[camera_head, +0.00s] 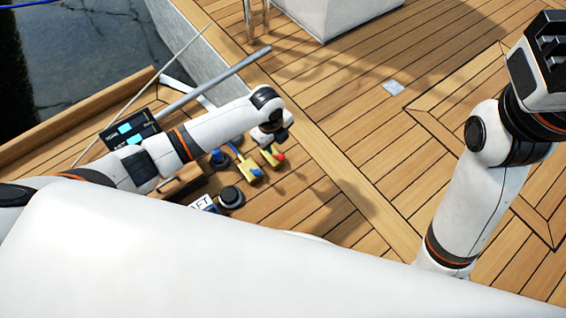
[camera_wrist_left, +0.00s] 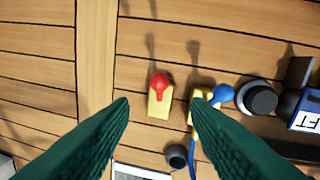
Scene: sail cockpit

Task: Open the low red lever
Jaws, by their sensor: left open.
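The red lever (camera_wrist_left: 160,82) has a round red knob and stands on a small yellow base (camera_wrist_left: 158,106) on the wood deck. In the head view the red lever (camera_head: 279,157) shows just below my left gripper (camera_head: 271,136). In the left wrist view the two dark green fingers of my left gripper (camera_wrist_left: 160,100) are spread apart, with the red lever between and beyond their tips. The fingers are empty; I cannot tell the remaining gap to the knob. My right gripper (camera_head: 545,55) is at the upper right of the head view, its jaws unclear.
A blue-knobbed lever (camera_wrist_left: 220,94) on a yellow base stands right beside the red one. A black round winch (camera_wrist_left: 258,98) and a white-and-blue sign (camera_wrist_left: 308,112) are farther right. Dark display panels (camera_head: 130,132) lie left. Open deck extends right.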

